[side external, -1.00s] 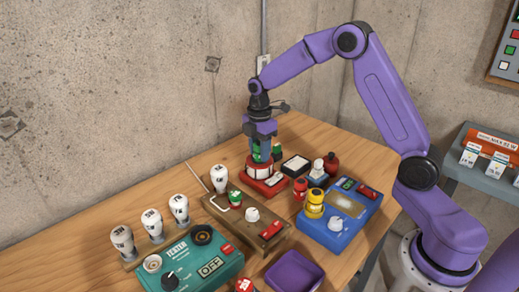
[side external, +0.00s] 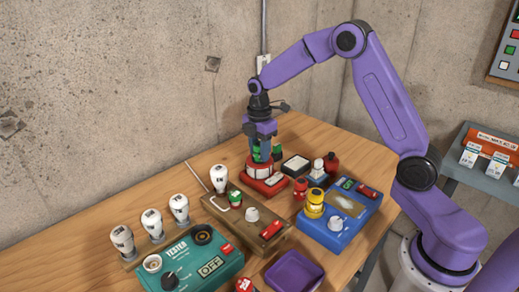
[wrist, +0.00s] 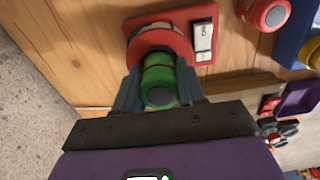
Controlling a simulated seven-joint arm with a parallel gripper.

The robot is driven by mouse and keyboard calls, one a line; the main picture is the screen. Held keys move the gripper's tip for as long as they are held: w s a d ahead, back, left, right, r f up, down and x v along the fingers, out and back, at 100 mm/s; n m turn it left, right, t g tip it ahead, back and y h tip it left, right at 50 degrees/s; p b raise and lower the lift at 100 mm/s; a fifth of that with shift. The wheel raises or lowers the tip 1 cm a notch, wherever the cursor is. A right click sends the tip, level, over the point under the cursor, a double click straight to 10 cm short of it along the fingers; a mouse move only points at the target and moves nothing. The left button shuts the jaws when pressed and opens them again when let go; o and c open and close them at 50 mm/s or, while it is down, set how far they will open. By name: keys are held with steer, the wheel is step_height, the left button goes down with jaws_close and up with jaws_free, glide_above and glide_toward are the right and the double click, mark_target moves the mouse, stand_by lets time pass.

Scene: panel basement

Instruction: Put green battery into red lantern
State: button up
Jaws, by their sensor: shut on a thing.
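A green battery (wrist: 159,86) is between the fingers of my gripper (wrist: 158,92), which is shut on it. In the side view my gripper (side external: 262,152) points down over the red lantern (side external: 266,180). The battery (side external: 256,151) shows beside the fingers there. In the wrist view the far end of the battery is at the round red-rimmed opening of the lantern (wrist: 172,40). I cannot tell how deep the battery sits in it. The lantern's base carries a white switch plate (wrist: 203,38).
A wooden board (side external: 245,228) with a white knob and a green-banded piece stands in front. A blue device (side external: 340,222) with yellow and red cells is at the right. A green tester (side external: 195,270), white bulbs (side external: 180,210) and a purple tray (side external: 294,272) are nearer.

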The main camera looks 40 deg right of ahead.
mark_target(259, 143)
steer(key=shift+r, duration=0.75)
stand_by(2.9)
steer(key=shift+f, duration=0.8)
stand_by(0.9)
steer(key=o, duration=0.8)
steer(key=shift+o, duration=0.2)
steer(key=shift+r, duration=0.1)
steer(key=shift+r, duration=5.45)
